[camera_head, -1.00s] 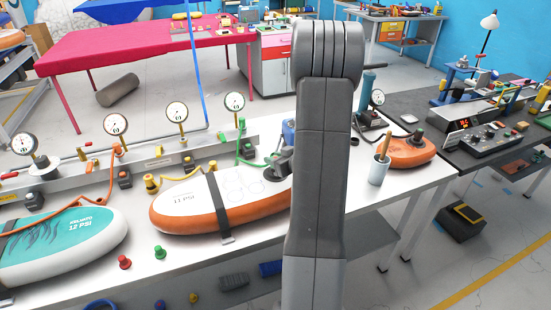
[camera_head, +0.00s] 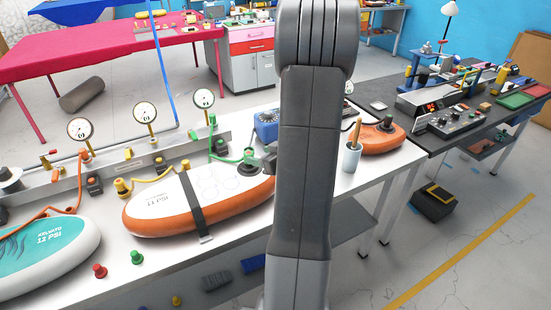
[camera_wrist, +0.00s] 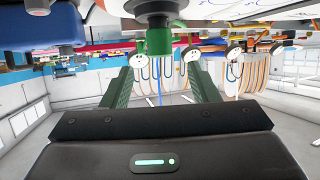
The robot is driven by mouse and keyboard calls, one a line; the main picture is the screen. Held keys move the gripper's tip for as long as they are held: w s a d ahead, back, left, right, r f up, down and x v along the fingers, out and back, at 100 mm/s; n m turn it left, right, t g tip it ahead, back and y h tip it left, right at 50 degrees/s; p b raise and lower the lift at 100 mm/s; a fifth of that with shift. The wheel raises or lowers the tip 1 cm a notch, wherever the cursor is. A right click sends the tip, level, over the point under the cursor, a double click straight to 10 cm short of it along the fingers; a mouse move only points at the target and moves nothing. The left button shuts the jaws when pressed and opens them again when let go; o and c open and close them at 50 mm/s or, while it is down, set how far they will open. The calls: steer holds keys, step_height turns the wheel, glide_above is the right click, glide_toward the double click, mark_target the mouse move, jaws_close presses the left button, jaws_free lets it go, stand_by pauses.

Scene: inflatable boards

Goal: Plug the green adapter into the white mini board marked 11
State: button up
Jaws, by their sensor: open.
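The white mini board (camera_head: 160,190) with orange sides, marked 11 PSI, lies on the white bench under a dark strap. A black valve (camera_head: 248,169) is at its right end. A green hose runs to a green adapter (camera_head: 248,155) beside or on this valve; my arm and gripper partly cover that spot. In the wrist view the green adapter (camera_wrist: 158,42) is against a dark round fitting (camera_wrist: 155,9); how deep it sits I cannot tell. My gripper (camera_wrist: 159,67) is open, its two dark green fingers spread on either side below the adapter.
A blue box (camera_head: 266,124) stands behind the board's right end. A teal board (camera_head: 60,245) lies left; an orange board (camera_head: 380,138) and a cup (camera_head: 351,160) are right. Red (camera_head: 99,270) and green (camera_head: 137,257) plugs stand on the front edge. Gauges (camera_head: 145,112) line the back.

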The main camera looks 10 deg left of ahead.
mark_target(248, 152)
steer(key=v, duration=0.7)
steer(key=shift+a, duration=0.1)
stand_by(0.4)
steer(key=x, duration=1.3)
steer(key=shift+w+a+f+p, duration=0.2)
steer(key=shift+p, duration=0.1)
steer(key=shift+r, duration=0.15)
